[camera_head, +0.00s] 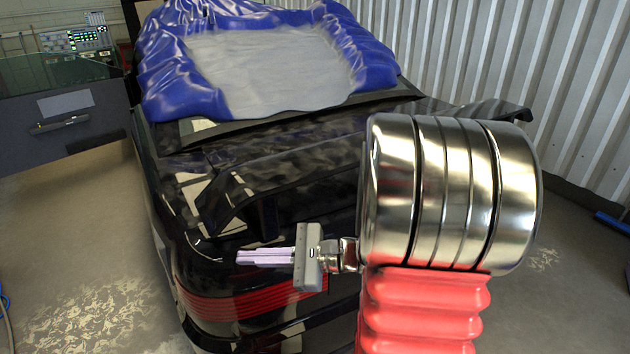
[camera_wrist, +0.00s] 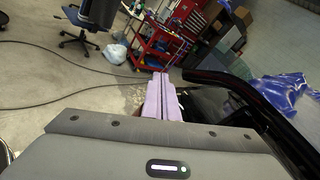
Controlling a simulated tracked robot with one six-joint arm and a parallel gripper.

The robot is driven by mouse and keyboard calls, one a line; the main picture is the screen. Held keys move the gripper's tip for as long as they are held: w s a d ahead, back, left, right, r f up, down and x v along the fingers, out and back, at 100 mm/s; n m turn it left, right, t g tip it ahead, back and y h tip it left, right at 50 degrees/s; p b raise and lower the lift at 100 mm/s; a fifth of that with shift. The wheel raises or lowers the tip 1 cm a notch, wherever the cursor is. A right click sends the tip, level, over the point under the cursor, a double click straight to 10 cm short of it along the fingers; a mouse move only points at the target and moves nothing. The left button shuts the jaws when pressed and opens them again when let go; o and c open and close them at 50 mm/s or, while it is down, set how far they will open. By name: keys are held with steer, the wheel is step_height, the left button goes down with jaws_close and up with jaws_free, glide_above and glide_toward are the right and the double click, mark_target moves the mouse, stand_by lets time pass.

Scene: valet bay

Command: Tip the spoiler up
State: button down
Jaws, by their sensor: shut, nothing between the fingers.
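The black spoiler (camera_head: 290,168) spans the rear of a black car (camera_head: 165,225), with its left end bent down and its right end sticking out past my arm. It looks tilted low, but I cannot tell its exact angle. My gripper (camera_head: 240,257) is shut and empty, its pale lilac fingers pointing left, in front of and below the spoiler's left end, above the red tail light (camera_head: 240,303). In the wrist view the shut fingers (camera_wrist: 161,80) lie just left of a black curved edge, probably the spoiler (camera_wrist: 232,85). I cannot tell whether they touch anything. My arm hides the spoiler's middle right.
A crumpled blue cover (camera_head: 375,50) with a grey middle lies over the car. A corrugated wall (camera_head: 570,90) stands at the right. The wrist view shows a red tool cart (camera_wrist: 160,35), a chair (camera_wrist: 80,28) and cables on open floor.

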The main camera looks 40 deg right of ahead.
steer(key=s+d+f+m+t+h, duration=0.2)
steer(key=d+m+t+h, duration=0.2)
steer(key=d, duration=1)
steer(key=s+d+f+m+t+h, duration=0.2)
steer(key=d+m+h, duration=0.8)
steer(key=d, duration=0.5)
steer(key=s+m+t, duration=0.1)
steer(key=t, duration=0.1)
steer(key=shift+t, duration=0.4)
steer(key=w+d+r, duration=0.1)
steer(key=w+r, duration=0.5)
steer(key=w, duration=0.3)
steer(key=shift+w+d+r, duration=0.15)
steer(key=shift+w+d, duration=0.05)
